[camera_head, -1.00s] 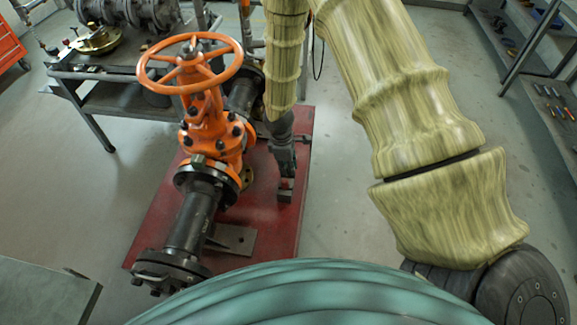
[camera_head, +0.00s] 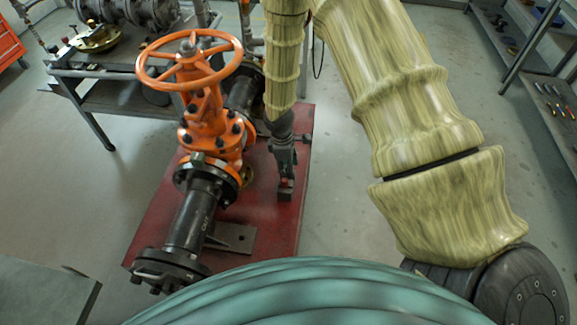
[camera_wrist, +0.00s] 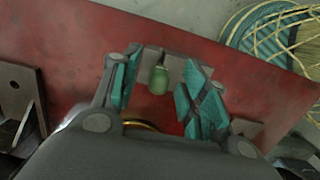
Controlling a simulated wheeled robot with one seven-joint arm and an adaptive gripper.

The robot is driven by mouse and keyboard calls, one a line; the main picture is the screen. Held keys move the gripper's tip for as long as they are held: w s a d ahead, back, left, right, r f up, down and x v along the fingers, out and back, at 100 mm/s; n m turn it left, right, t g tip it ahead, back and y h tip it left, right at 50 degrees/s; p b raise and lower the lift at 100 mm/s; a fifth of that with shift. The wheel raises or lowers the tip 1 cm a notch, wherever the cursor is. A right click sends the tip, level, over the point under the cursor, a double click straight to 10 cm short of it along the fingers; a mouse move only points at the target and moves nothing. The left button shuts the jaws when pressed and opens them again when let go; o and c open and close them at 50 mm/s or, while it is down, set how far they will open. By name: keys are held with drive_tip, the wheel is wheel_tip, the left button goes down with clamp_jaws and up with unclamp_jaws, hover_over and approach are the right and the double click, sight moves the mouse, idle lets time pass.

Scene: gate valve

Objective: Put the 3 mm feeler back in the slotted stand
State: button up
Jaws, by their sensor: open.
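My gripper (camera_wrist: 164,72) is open, its two teal-padded fingers spread to either side of a small green handle (camera_wrist: 159,82). The handle looks like the feeler's; its thickness cannot be read. There is a visible gap between the handle and the right finger. A grey block (camera_wrist: 181,66) lies just behind the handle, possibly the slotted stand; whether the feeler is seated in a slot I cannot tell. In the head view my gripper (camera_head: 285,178) is low over the red base plate (camera_head: 265,215), right of the valve, and the feeler cannot be made out.
The orange gate valve (camera_head: 207,125) with its handwheel and black flanged pipe (camera_head: 190,222) stands close left of my gripper. A grey bracket (camera_head: 232,238) lies on the plate. A workbench (camera_head: 115,97) stands behind.

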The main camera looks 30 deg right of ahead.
wheel_tip(320, 180, up, 12)
drive_tip(key=a, duration=0.1)
drive_tip(key=shift+w, duration=0.45)
drive_tip(key=shift+f, duration=0.15)
idle(0.4)
